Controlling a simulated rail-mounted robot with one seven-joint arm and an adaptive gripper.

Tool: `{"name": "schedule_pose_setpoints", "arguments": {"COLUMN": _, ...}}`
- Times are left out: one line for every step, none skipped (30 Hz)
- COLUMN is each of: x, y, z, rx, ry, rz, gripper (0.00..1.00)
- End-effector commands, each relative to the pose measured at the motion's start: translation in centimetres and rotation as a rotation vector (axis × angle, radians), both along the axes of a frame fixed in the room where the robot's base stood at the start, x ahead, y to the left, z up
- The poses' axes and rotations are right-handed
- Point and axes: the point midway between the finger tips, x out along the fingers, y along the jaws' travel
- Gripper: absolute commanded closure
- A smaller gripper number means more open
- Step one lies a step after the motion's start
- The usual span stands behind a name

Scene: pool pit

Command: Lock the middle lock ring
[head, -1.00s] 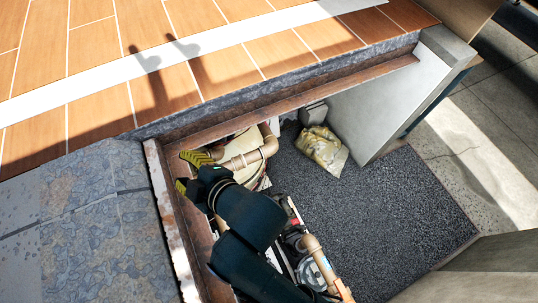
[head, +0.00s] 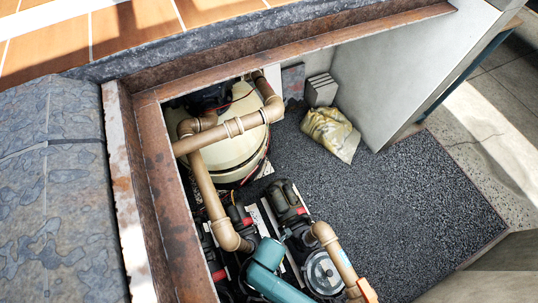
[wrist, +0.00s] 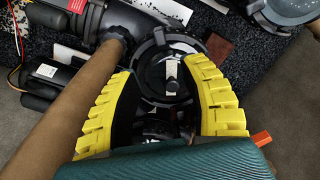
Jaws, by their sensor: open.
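In the wrist view, a round black lock ring (wrist: 142,62) encircles a dark lid (wrist: 158,80) with a pale strip near its middle. My gripper (wrist: 163,70) is open, its two yellow ribbed fingers spread on either side of this ring. I cannot tell whether the fingertips touch it, and no object is held. Another round pump lid (wrist: 288,8) shows at the top right edge. In the head view, one round lid (head: 322,272) shows at the lower right; the teal arm part beside it is mine. The fingers are not visible in the head view.
A thick brown pipe (wrist: 70,115) runs close along the left finger. In the head view, tan pipes (head: 210,195) cross beside a cream tank (head: 228,148). A rusty pit rim (head: 170,215) bounds the left. Gravel floor (head: 400,210) is open at right, near a sack (head: 331,134).

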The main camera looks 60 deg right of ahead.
Motion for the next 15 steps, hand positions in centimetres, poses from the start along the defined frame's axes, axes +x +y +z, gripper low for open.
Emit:
{"name": "schedule_pose_setpoints", "arguments": {"x": 0.0, "y": 0.0, "z": -2.2, "rx": 0.000, "ry": 0.002, "rz": -0.001, "gripper": 0.55}}
{"name": "schedule_pose_setpoints", "arguments": {"x": 0.0, "y": 0.0, "z": -3.0, "rx": 0.000, "ry": 0.002, "rz": -0.001, "gripper": 0.55}}
{"name": "schedule_pose_setpoints", "arguments": {"x": 0.0, "y": 0.0, "z": -4.0, "rx": 0.000, "ry": 0.002, "rz": -0.001, "gripper": 0.55}}
{"name": "schedule_pose_setpoints", "arguments": {"x": 0.0, "y": 0.0, "z": -4.7, "rx": 0.000, "ry": 0.001, "rz": -0.001, "gripper": 0.55}}
{"name": "schedule_pose_setpoints", "arguments": {"x": 0.0, "y": 0.0, "z": -5.5, "rx": 0.000, "ry": 0.001, "rz": -0.002, "gripper": 0.55}}
{"name": "schedule_pose_setpoints", "arguments": {"x": 0.0, "y": 0.0, "z": -6.5, "rx": 0.000, "ry": 0.001, "rz": -0.002, "gripper": 0.55}}
{"name": "schedule_pose_setpoints", "arguments": {"x": 0.0, "y": 0.0, "z": -7.2, "rx": 0.000, "ry": 0.001, "rz": -0.002, "gripper": 0.55}}
{"name": "schedule_pose_setpoints", "arguments": {"x": 0.0, "y": 0.0, "z": -7.9, "rx": 0.000, "ry": 0.001, "rz": -0.002, "gripper": 0.55}}
{"name": "schedule_pose_setpoints", "arguments": {"x": 0.0, "y": 0.0, "z": -8.8, "rx": 0.000, "ry": 0.000, "rz": -0.002, "gripper": 0.55}}
{"name": "schedule_pose_setpoints", "arguments": {"x": 0.1, "y": 0.0, "z": -9.5, "rx": 0.000, "ry": 0.000, "rz": -0.002, "gripper": 0.55}}
{"name": "schedule_pose_setpoints", "arguments": {"x": 0.0, "y": 0.0, "z": -10.2, "rx": 0.000, "ry": 0.000, "rz": -0.002, "gripper": 0.55}}
{"name": "schedule_pose_setpoints", "arguments": {"x": 0.1, "y": 0.0, "z": -10.9, "rx": 0.000, "ry": 0.000, "rz": -0.003, "gripper": 0.55}}
{"name": "schedule_pose_setpoints", "arguments": {"x": 0.1, "y": 0.0, "z": -11.3, "rx": 0.000, "ry": -0.001, "rz": -0.003, "gripper": 0.55}}
{"name": "schedule_pose_setpoints", "arguments": {"x": 0.1, "y": 0.0, "z": -11.8, "rx": 0.000, "ry": -0.001, "rz": -0.003, "gripper": 0.55}}
{"name": "schedule_pose_setpoints", "arguments": {"x": 0.1, "y": 0.0, "z": -12.2, "rx": 0.000, "ry": -0.001, "rz": -0.003, "gripper": 0.55}}
